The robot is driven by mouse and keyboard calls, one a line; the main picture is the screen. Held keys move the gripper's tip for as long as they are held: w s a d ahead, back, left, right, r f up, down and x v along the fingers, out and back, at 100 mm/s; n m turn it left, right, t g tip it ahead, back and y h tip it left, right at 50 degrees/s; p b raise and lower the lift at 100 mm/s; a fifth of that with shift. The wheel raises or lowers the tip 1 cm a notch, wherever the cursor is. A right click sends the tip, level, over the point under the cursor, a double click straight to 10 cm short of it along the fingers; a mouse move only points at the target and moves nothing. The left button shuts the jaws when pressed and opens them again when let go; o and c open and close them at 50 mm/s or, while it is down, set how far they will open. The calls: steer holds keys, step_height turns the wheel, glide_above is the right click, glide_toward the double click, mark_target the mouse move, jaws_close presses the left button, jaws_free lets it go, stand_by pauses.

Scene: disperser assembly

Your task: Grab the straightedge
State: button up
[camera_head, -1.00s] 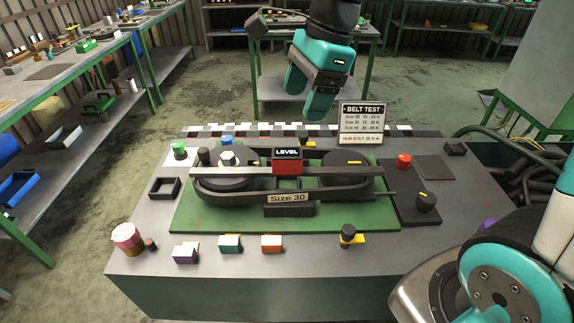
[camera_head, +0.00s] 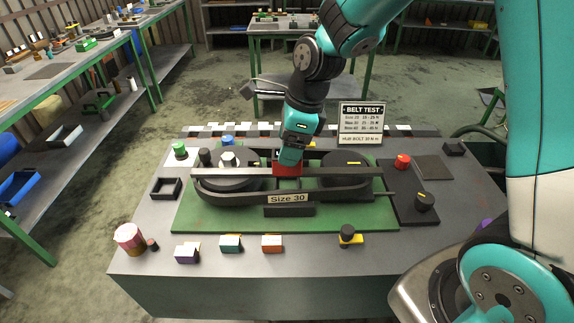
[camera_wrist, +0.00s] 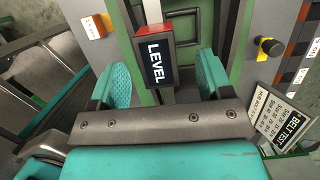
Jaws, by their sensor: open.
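The straightedge (camera_head: 335,172) is a long grey bar lying across the tops of two dark pulleys. At its middle is a red block (camera_wrist: 154,58) with a black face marked LEVEL. My gripper (camera_head: 289,163) is over this block from above and hides most of it in the head view. In the wrist view the gripper (camera_wrist: 162,76) is open, with a teal finger on each side of the red block. Gaps show between the fingers and the block. Part of the grey bar (camera_wrist: 152,12) shows past the block.
The pulleys carry a dark belt with a Size 30 label (camera_head: 288,198) on a green plate (camera_head: 190,220). A BELT TEST sign (camera_head: 362,122) stands behind at the right. Several small coloured blocks line the table front. A red knob (camera_head: 403,161) is at the right.

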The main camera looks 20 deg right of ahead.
steer(key=x, duration=0.1)
steer(key=p+x, duration=0.1)
steer(key=x, duration=0.3)
steer(key=shift+s+d+f, duration=0.2)
steer(key=shift+f, duration=0.05)
steer(key=shift+c, duration=0.2)
steer(key=shift+r, duration=0.1)
jaws_close()
